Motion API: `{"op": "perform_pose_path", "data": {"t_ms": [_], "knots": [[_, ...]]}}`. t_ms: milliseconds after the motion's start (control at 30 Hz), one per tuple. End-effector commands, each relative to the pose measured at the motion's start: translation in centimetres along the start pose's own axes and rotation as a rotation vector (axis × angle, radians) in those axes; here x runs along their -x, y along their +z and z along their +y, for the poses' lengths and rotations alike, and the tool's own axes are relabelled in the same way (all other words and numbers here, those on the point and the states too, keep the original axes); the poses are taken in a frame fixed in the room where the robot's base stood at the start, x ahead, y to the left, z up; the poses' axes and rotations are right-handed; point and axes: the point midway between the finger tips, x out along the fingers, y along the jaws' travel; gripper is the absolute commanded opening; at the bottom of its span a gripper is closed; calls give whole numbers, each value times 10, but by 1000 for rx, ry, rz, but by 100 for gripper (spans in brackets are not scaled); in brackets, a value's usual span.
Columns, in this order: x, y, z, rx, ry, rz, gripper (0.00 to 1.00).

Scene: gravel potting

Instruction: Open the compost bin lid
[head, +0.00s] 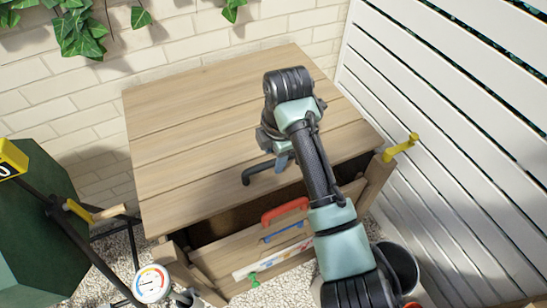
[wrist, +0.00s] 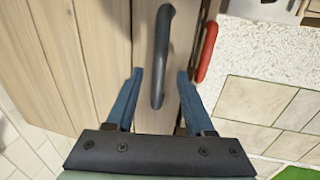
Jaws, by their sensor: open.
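The compost bin is a wooden box, and its plank lid (head: 190,125) lies across the top. A black bar handle (head: 257,171) sits near the lid's front edge; it also shows in the wrist view (wrist: 161,50). My gripper (wrist: 160,73) is open over the lid, with its two blue fingers on either side of the black handle in the wrist view. I cannot tell whether the fingers reach down to the handle's depth. In the head view my arm hides most of the gripper and the lid's right part.
A red handle (head: 284,210) is on the bin's front panel, close to the right finger in the wrist view. A dark gap shows under the lid's front edge. A green container (head: 50,215) and a gauge (head: 152,283) stand left. A white slatted fence (head: 450,90) stands right.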

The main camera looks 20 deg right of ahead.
Motion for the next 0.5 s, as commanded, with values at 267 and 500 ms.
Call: {"op": "perform_pose_path", "data": {"t_ms": [267,500], "knots": [[-18,0,0,1,1,-1,53],[-18,0,0,1,1,-1,50]]}}
